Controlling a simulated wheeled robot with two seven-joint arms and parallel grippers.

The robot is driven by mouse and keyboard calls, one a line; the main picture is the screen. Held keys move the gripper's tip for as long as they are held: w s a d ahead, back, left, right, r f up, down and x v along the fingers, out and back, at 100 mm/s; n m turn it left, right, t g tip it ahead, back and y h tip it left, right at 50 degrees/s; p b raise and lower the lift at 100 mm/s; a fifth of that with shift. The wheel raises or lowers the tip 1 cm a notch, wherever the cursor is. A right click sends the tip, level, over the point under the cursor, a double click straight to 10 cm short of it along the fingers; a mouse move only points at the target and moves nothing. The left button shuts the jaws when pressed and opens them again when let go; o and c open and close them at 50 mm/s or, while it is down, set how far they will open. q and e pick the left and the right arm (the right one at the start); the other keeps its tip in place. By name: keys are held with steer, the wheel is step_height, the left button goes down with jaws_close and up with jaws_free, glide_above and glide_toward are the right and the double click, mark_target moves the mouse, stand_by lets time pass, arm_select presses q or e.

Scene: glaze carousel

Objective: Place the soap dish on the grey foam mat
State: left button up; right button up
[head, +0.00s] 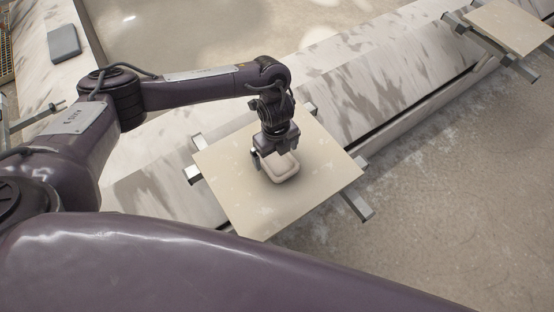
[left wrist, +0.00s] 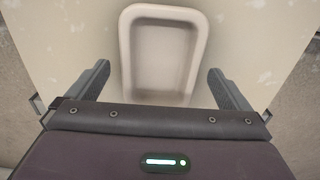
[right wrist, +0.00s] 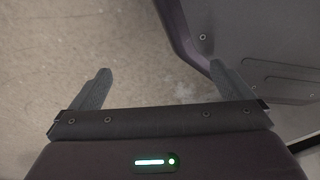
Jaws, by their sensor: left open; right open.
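The soap dish (head: 284,170) is a cream, rounded rectangular dish with a raised rim. It sits on a pale square board (head: 322,185). In the left wrist view the dish (left wrist: 163,97) lies ahead of and between the fingers, its near end close to the gripper body. My left gripper (head: 272,160) is open above the dish, with one finger to each side. My right gripper (right wrist: 160,85) is open and empty over bare floor, seen only in the right wrist view. The grey foam mat (head: 64,42) appears as a small grey slab at the upper left.
The board rests on metal bars (head: 355,204) that stick out past its edges. A second pale board (head: 512,26) on similar bars is at the upper right. A long mottled pale ledge (head: 370,80) runs behind the board. Concrete floor (head: 450,190) lies to the right.

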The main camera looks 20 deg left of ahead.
mark_target(276, 161)
arm_select(q)
step_height(276, 161, down, 3)
steer(key=c, duration=1.1)
steer(key=shift+o, duration=0.2)
arm_select(e)
steer(key=shift+w+d+r, duration=0.1)
steer(key=shift+w+d, duration=0.1)
steer(key=shift+w, duration=0.25)
steer(key=shift+w+d+r, duration=0.1)
steer(key=shift+w+d, duration=0.1)
steer(key=shift+w, duration=0.25)
arm_select(q)
steer(key=shift+r, duration=0.1)
arm_select(e)
steer(key=shift+a, duration=0.1)
